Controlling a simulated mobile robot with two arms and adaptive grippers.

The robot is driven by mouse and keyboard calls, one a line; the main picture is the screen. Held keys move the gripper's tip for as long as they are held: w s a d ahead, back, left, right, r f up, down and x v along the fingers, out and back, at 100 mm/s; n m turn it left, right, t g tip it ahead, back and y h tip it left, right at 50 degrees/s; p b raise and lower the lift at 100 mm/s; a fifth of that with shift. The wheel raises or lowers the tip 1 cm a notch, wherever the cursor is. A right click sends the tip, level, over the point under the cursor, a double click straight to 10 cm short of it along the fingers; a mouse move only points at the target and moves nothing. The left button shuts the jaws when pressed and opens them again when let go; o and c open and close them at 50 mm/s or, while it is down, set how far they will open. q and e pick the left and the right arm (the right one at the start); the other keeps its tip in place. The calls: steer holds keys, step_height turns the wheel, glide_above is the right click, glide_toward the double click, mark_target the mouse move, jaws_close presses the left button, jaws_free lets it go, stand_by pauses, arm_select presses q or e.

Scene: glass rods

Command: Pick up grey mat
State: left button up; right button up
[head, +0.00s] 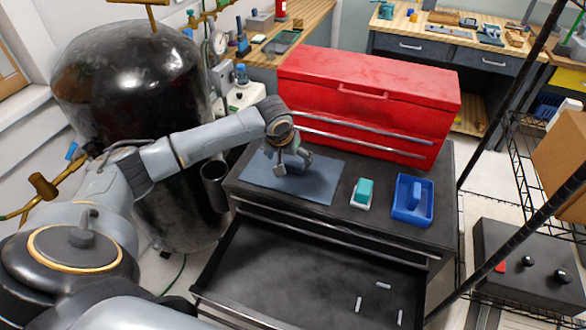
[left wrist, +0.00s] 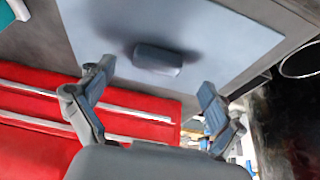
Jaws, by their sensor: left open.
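The grey mat (head: 318,187) is a flat blue-grey sheet on the left part of the black cabinet's top. In the left wrist view, the mat (left wrist: 215,25) fills much of the upper half. A small dark grey-blue raised block (left wrist: 157,58), perhaps a handle, is on the mat, with a shadow around it. My left gripper (head: 292,164) is over the mat, partly hiding the block in the head view. Its fingers (left wrist: 157,75) are spread apart with nothing between them, on either side of the block in the left wrist view. My right gripper is not in view.
A red toolbox (head: 375,95) stands directly behind the mat. A teal-and-white item (head: 363,191) and a blue tray (head: 427,215) sit to its right. Below, an open drawer (head: 270,275) holds several small pale rods. A black tank (head: 130,90) stands at left.

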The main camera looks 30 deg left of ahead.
mark_target(292, 164)
arm_select(q)
steer(key=shift+w+f, duration=0.2)
steer(key=shift+f, duration=0.1)
steer(key=p+x, duration=0.1)
steer(key=x, duration=0.3)
steer(key=shift+w+f+p, duration=0.1)
steer(key=shift+w+p, duration=0.15)
steer(key=shift+p, duration=0.05)
steer(key=c, duration=1.3)
